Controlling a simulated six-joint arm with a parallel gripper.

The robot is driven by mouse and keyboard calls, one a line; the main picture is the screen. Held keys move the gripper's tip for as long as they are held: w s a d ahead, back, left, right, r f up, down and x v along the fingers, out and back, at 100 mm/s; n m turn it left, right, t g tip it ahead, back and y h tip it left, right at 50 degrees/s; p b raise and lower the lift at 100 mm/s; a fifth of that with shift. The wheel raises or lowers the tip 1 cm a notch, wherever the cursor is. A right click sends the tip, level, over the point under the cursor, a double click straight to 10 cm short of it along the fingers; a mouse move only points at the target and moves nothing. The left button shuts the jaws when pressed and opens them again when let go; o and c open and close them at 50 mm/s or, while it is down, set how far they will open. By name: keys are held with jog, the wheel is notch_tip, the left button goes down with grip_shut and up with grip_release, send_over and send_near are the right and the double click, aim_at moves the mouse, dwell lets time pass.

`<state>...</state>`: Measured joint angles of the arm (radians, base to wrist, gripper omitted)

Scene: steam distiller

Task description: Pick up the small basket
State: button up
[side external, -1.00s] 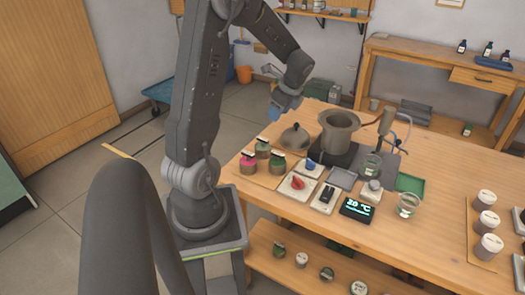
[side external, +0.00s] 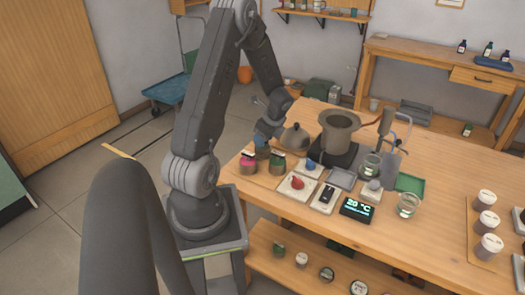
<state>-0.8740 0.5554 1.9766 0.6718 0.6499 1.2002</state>
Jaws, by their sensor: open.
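Small basket-like containers stand on a board at the table's left corner. One (side external: 248,165) holds something pink and another (side external: 277,164) holds something green. A third container (side external: 262,153) sits behind and between them and is mostly hidden by my gripper. My gripper (side external: 263,144) is open and points down, at or just above this third container. I cannot tell whether its fingers are around the container or touching it.
A grey domed lid (side external: 295,138) stands close to the right of my gripper. A large pot (side external: 338,132) stands on a dark base further right. A display (side external: 357,209), switches and a glass jar (side external: 408,205) fill the front middle.

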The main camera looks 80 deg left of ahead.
jog(key=shift+x, duration=0.75)
jog(key=shift+c, duration=0.3)
grip_shut()
